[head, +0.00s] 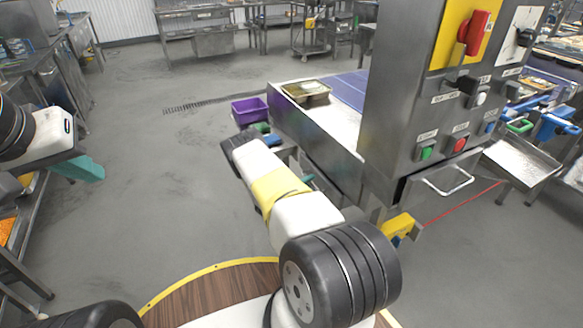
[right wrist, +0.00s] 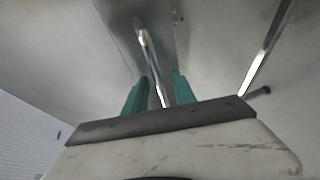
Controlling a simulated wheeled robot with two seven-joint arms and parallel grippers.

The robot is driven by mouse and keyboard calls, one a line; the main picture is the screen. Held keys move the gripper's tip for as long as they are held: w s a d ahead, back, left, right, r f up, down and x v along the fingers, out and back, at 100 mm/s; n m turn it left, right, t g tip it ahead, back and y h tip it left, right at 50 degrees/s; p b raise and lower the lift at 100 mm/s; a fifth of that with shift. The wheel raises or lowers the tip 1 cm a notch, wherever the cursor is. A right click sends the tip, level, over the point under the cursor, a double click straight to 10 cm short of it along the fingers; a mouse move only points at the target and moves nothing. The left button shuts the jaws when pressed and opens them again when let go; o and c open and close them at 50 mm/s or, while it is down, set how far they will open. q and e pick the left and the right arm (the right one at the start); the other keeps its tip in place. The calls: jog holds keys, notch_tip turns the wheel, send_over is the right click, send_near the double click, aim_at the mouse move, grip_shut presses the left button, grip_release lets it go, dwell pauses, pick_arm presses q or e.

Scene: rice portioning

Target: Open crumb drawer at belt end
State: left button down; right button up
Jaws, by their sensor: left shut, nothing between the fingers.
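A steel drawer front with a bar handle (head: 450,184) sits below the control panel of the belt machine and looks closed. My right arm reaches toward the machine's near side; its gripper is mostly hidden in the head view. In the right wrist view, my right gripper (right wrist: 160,76) has its teal fingers apart. A shiny metal bar handle (right wrist: 147,48) on a steel face runs down into the gap between them. I cannot tell which machine face this is. My left gripper (head: 88,171) is shut and empty over the floor at far left.
The belt machine (head: 318,150) carries a blue belt (head: 350,88) and a tray (head: 306,92). A purple bin (head: 249,110) is beside its end. A yellow part (head: 398,226) is beneath it. A steel tray table (head: 520,163) stands right. The floor (head: 150,200) left of the machine is clear.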

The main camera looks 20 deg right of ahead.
jog(key=shift+w+d, duration=0.1)
jog(key=shift+d, duration=0.15)
jog(key=shift+c, duration=0.4)
grip_shut()
jog(key=shift+a, duration=0.1)
dwell(0.8)
